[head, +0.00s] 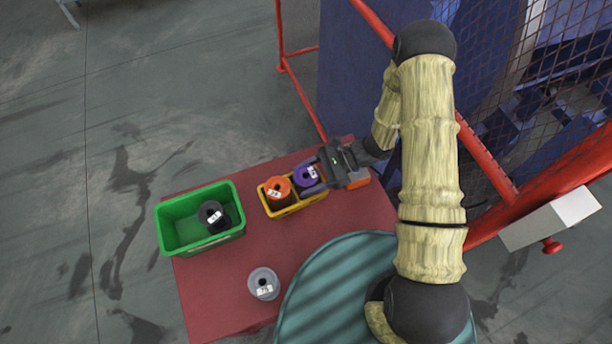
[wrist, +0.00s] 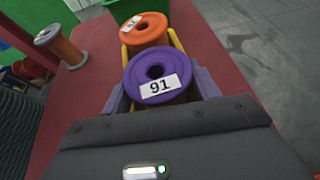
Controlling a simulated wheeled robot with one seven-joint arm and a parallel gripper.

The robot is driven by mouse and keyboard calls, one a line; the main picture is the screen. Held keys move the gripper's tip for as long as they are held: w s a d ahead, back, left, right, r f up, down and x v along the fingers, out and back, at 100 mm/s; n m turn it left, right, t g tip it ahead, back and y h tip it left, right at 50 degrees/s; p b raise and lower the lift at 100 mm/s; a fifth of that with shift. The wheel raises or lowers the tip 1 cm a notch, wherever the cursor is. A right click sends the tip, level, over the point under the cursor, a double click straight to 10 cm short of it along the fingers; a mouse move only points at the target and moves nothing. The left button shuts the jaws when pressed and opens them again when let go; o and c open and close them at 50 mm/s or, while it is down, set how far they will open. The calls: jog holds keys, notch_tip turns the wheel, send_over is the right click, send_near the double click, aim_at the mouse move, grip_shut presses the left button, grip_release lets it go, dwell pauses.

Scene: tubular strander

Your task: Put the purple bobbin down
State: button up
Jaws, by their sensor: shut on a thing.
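The purple bobbin (head: 307,176) is at the right end of a yellow tray (head: 296,206), beside an orange bobbin (head: 278,191). In the wrist view the purple bobbin (wrist: 158,80) stands upright with a white label reading 91, and the orange bobbin (wrist: 144,32) is just beyond it. My gripper (head: 318,177) is shut on the purple bobbin, with a finger on each side of it. The bobbin's underside is hidden, so I cannot tell whether it touches the tray floor.
A green bin (head: 176,236) holding a black bobbin (head: 212,214) stands left on the red table (head: 222,290). A grey bobbin (head: 264,283) stands near the front. A round teal ribbed surface (head: 325,290) is at the front right. Red posts and mesh fence (head: 500,60) lie behind my arm.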

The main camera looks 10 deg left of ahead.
jog(key=shift+d, duration=0.1)
jog(key=o, duration=1.4)
jog(key=b+v, duration=0.2)
jog(key=v, duration=0.5)
jog(key=shift+w+d+r, duration=0.1)
jog(key=shift+d+r, duration=0.05)
jog(key=shift+d, duration=0.05)
